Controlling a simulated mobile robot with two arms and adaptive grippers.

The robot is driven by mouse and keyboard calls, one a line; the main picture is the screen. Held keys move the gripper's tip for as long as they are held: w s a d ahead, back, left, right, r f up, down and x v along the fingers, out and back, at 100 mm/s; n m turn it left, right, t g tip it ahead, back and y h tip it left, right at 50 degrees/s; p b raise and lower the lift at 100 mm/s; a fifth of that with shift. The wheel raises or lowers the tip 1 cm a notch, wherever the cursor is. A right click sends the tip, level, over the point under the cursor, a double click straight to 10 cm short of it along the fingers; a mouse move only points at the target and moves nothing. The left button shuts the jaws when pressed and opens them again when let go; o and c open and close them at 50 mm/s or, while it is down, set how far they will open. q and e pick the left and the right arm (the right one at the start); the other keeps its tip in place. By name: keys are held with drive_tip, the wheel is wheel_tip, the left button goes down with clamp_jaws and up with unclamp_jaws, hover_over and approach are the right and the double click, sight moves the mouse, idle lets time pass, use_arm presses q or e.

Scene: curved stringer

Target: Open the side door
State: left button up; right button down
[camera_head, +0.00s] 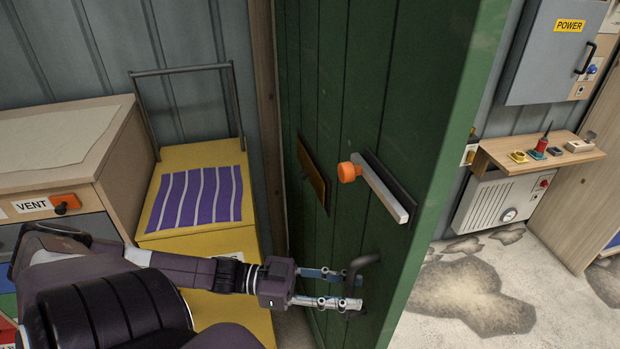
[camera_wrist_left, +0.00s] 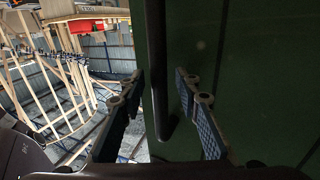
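The green side door (camera_head: 350,80) stands at an angle, its pale edge facing right, with a room visible past that edge. A dark bar handle (camera_head: 369,262) sits low on the door near its free edge. My left gripper (camera_head: 352,289) is at this handle, with fingers apart. In the left wrist view, the black handle (camera_wrist_left: 156,70) runs down between the two open fingers (camera_wrist_left: 165,112) with gaps to both. An orange-ended latch bar (camera_head: 385,190) is fixed higher on the door. My right gripper is in neither view.
A yellow box (camera_head: 190,155) with a purple striped top and a wooden cabinet (camera_head: 115,185) labelled VENT stand left of the door. Beyond it are a grey POWER box (camera_head: 545,60), a wooden shelf (camera_head: 530,160) with small items, and a stained, open floor (camera_head: 440,330).

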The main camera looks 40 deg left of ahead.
use_arm(q)
drive_tip(key=v, duration=1.1)
drive_tip(key=shift+s+a, duration=0.2)
drive_tip(key=shift+a, duration=0.1)
